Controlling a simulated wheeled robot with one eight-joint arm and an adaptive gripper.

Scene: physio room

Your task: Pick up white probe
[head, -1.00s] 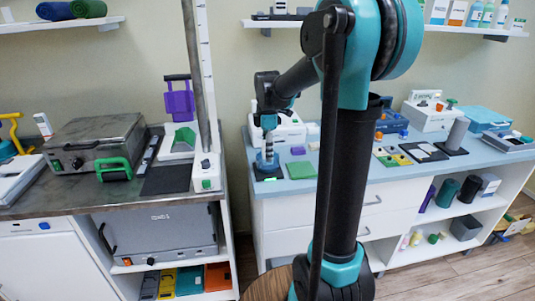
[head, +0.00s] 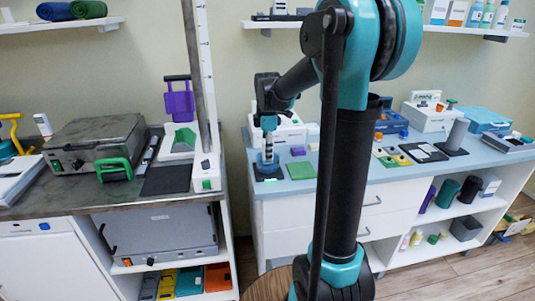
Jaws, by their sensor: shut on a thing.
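My gripper (head: 268,126) points down over the left end of the blue counter (head: 345,170). It is shut on the white probe (head: 268,142), a slim upright piece with darker bands. The probe's lower end is at a blue round holder (head: 267,162) on a dark base. I cannot tell whether the probe's tip is still inside the holder or just above it. The fingertips are small in this view and partly merge with the probe.
A green pad (head: 300,170) and a small purple block (head: 298,151) lie right of the holder. A white device (head: 291,133) stands behind. A tall post (head: 201,90) rises on the left bench. Several items fill the counter's right part.

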